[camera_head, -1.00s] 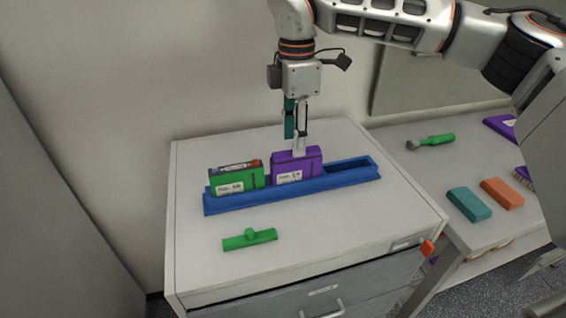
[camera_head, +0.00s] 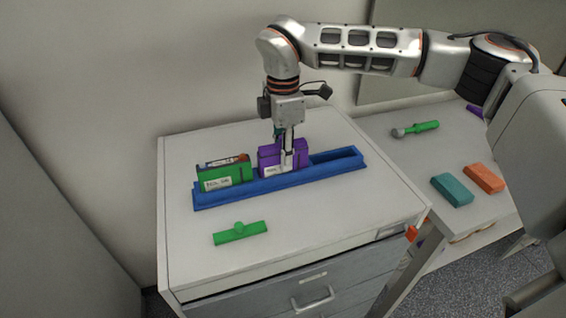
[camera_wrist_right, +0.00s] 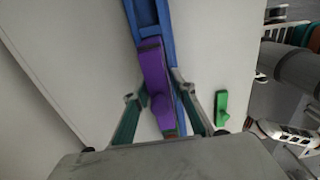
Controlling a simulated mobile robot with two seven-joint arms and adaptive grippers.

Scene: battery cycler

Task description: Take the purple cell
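The purple cell (camera_head: 297,150) stands upright in the blue rack (camera_head: 334,168), to the right of a green cell (camera_head: 232,176). My right gripper (camera_head: 285,158) points down over the purple cell, one finger in front of its labelled face and the other mostly hidden behind. In the right wrist view, the purple cell (camera_wrist_right: 153,72) lies between the two fingers, which stand apart on either side of it; a firm grip on it does not show. My left gripper is out of view.
A green handled piece (camera_head: 240,232) lies on the cabinet top (camera_head: 310,215) in front of the rack. The rack's right slot is empty. A side table at right holds a teal block (camera_head: 452,190), an orange block (camera_head: 484,178) and a green-handled tool (camera_head: 421,128).

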